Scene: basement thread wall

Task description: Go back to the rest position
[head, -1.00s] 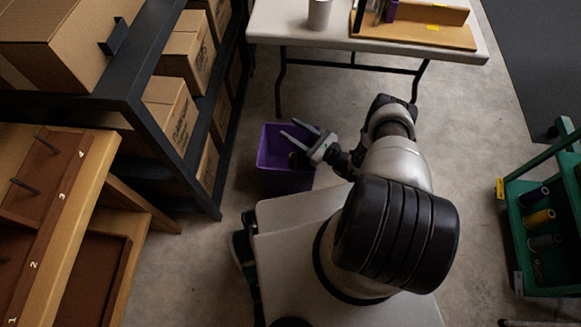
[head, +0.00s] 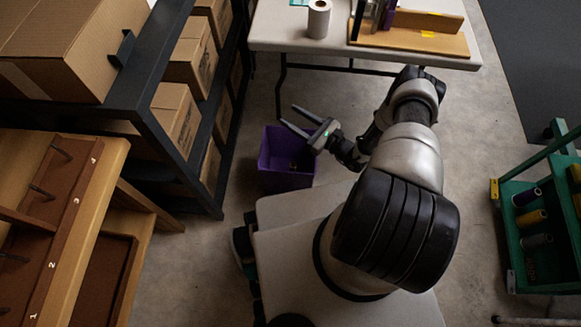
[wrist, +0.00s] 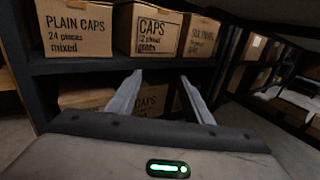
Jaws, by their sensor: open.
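My gripper (head: 303,122) is open and empty in the head view. It is raised above the purple bin (head: 280,180) on the floor, with its fingers pointing left toward the shelf. In the wrist view my gripper (wrist: 162,95) shows its two fingers spread with nothing between them. Beyond the fingers are cardboard boxes on the dark shelf, among them one marked PLAIN CAPS (wrist: 75,27). Something small and dark lies in the purple bin; I cannot tell what it is.
A dark shelf (head: 165,135) with cardboard boxes stands at left, beside a wooden peg rack (head: 85,235). A white table (head: 270,30) with a white roll (head: 318,18) is at the back. A green rack (head: 510,245) with spools stands right.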

